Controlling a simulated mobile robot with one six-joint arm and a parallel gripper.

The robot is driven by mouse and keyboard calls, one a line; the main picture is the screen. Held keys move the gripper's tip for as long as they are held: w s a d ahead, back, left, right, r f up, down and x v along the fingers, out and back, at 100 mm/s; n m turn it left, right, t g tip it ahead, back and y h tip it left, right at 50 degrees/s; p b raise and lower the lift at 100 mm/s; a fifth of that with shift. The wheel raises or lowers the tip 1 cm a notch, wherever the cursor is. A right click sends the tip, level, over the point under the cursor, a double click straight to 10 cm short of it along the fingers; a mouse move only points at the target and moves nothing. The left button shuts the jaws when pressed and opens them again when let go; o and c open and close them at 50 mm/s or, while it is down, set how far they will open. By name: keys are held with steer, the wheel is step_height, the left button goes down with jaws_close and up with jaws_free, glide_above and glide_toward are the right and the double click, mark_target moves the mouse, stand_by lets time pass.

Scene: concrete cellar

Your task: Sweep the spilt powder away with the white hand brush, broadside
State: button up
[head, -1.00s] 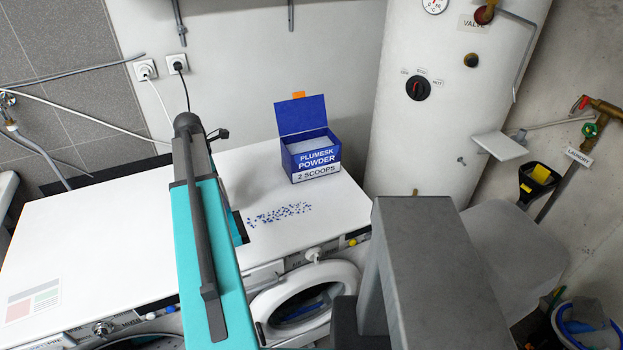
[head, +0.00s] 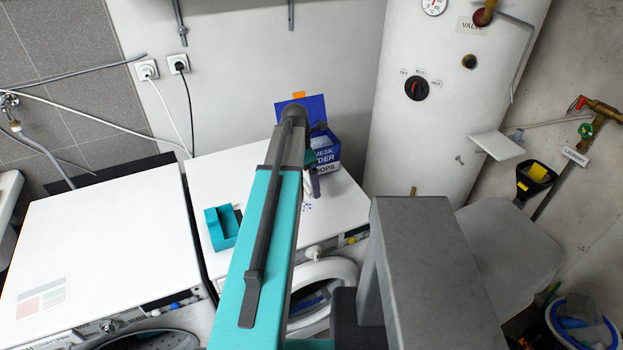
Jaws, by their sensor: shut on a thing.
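My teal arm reaches over the right-hand machine top and hides much of it. My gripper (head: 313,182) shows only in part past the arm's right side, in front of the powder box. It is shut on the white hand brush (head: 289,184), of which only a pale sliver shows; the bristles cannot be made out. A few blue specks of the spilt powder (head: 306,207) show just below the gripper; the arm hides the rest. Whether the brush touches the powder or the top cannot be told.
The blue powder box (head: 327,155), lid up, stands close behind the gripper. A teal block-like holder (head: 221,228) stands left of the arm on the white machine top (head: 215,180). The white boiler (head: 440,130) rises at the right. The left machine top (head: 100,230) is mostly clear.

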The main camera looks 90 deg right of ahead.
steer(key=shift+s, duration=0.7)
steer(key=shift+f, duration=0.15)
steer(key=b, duration=0.4)
glide_above(304, 205)
steer(key=s, duration=0.3)
steer(key=shift+w+d+f, duration=0.1)
steer(key=shift+d+f, duration=0.15)
steer(key=shift+f, duration=1.1)
steer(key=shift+w+d+f, duration=0.1)
steer(key=shift+d+f, duration=0.1)
steer(key=shift+f, duration=1.1)
steer(key=shift+r, duration=0.15)
steer(key=shift+f, duration=1.4)
steer(key=shift+w+a, duration=0.1)
steer(key=shift+w, duration=0.05)
steer(key=shift+w+a, duration=0.3)
steer(key=shift+w, duration=0.4)
steer(key=shift+w+a, duration=0.25)
steer(key=shift+w, duration=0.4)
